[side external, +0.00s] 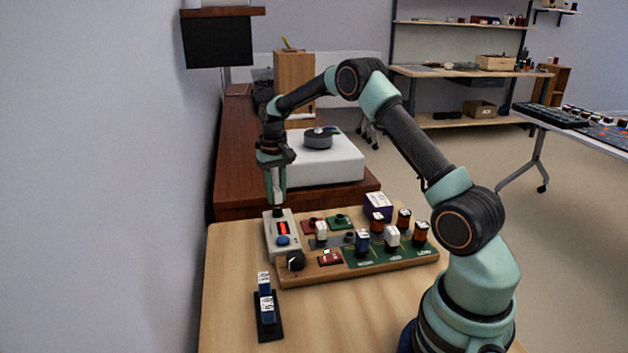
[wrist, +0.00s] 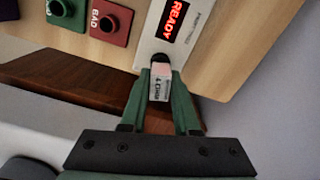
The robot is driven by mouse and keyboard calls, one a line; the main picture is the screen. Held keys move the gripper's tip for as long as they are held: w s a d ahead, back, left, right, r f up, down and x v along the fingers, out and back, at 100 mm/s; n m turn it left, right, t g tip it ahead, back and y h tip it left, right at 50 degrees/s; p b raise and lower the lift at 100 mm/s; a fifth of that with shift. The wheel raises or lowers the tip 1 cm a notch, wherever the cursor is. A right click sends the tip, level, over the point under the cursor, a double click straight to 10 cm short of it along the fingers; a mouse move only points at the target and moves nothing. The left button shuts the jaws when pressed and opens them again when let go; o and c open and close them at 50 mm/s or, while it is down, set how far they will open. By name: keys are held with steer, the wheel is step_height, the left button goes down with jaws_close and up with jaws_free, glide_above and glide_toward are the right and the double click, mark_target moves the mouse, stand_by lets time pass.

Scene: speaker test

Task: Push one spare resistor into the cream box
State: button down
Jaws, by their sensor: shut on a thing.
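The cream box (side external: 275,236) stands at the left end of the wooden board, with a lit red display and a blue button. In the wrist view the cream box (wrist: 190,58) shows the word READY and a dark round opening at its near end. My gripper (wrist: 160,92) is shut on a small resistor block (wrist: 160,86) with a white, printed label and a pinkish end. The block's end overlaps the edge of the opening; I cannot tell whether it is inside. In the side view my gripper (side external: 277,207) is over the box's far end, and the block is hard to make out.
A black holder (side external: 268,329) with two blue-and-white blocks lies at the table's front left. The wooden board (side external: 330,272) carries red and green sockets, a black knob (side external: 296,261) and several upright blocks. A purple-and-white box (side external: 378,206) stands behind it.

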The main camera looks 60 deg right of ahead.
steer(key=shift+f, duration=1)
stand_by(1.3)
steer(key=c, duration=0.6)
jaws_free()
steer(key=shift+r, duration=3.8)
